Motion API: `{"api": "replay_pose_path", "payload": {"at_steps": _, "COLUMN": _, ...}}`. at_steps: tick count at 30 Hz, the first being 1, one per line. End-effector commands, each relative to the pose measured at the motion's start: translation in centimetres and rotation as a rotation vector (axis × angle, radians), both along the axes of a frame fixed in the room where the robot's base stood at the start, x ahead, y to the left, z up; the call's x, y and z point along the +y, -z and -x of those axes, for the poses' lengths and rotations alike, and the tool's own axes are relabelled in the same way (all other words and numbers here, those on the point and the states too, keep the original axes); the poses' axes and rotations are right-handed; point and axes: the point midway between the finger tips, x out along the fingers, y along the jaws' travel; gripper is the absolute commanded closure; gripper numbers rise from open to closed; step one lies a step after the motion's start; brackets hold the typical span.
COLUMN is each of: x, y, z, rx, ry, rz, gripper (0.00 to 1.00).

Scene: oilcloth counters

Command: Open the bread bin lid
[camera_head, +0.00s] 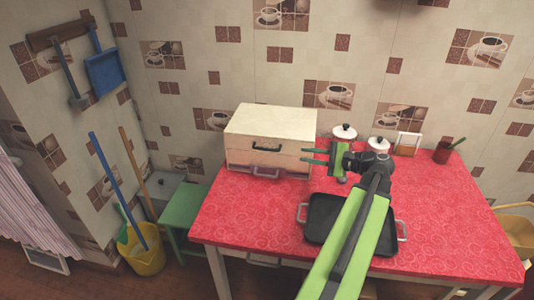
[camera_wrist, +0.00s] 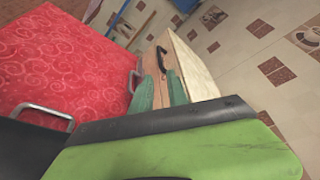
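The bread bin (camera_head: 268,130) is a cream, box-shaped bin standing at the back left of the red table. Its lid front (camera_head: 248,146) looks closed and carries a dark handle (camera_head: 267,149). A second, greyish handle (camera_head: 265,171) sits lower down. In the wrist view the bin (camera_wrist: 203,72) stands beyond my fingers, with the dark handle (camera_wrist: 162,58) above them. My gripper (camera_head: 304,156) is at the bin's right front, its two green fingers apart and pointing left. The fingers (camera_wrist: 160,90) look empty; I cannot tell whether they touch the bin.
A black pan (camera_head: 323,215) with metal handles lies under my arm on the red table (camera_head: 450,220). White-lidded canisters (camera_head: 345,133) stand right of the bin, with a napkin holder (camera_head: 408,143) and a dark red cup (camera_head: 442,153) farther right. The table's front left is clear.

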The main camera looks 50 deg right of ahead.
Motion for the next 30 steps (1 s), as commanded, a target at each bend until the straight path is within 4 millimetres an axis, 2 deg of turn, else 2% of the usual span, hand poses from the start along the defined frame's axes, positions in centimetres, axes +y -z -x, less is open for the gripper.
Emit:
{"api": "replay_pose_path", "payload": {"at_steps": 5, "x": 0.8, "y": 1.1, "z": -3.3, "rx": 0.002, "ry": -0.005, "rz": 0.001, "gripper": 0.8}}
{"api": "replay_pose_path", "payload": {"at_steps": 12, "x": 2.1, "y": 2.4, "z": -9.2, "rx": 0.002, "ry": -0.005, "rz": 0.001, "gripper": 0.8}}
{"api": "replay_pose_path", "payload": {"at_steps": 18, "x": 3.0, "y": 3.3, "z": -13.5, "rx": 0.002, "ry": -0.004, "rz": 0.002, "gripper": 0.8}}
{"api": "replay_pose_path", "payload": {"at_steps": 24, "x": 3.4, "y": 3.7, "z": -15.7, "rx": 0.001, "ry": -0.001, "rz": 0.002, "gripper": 0.8}}
{"api": "replay_pose_path", "payload": {"at_steps": 30, "x": 3.5, "y": 3.7, "z": -16.1, "rx": 0.002, "ry": 0.0, "rz": 0.001, "gripper": 0.8}}
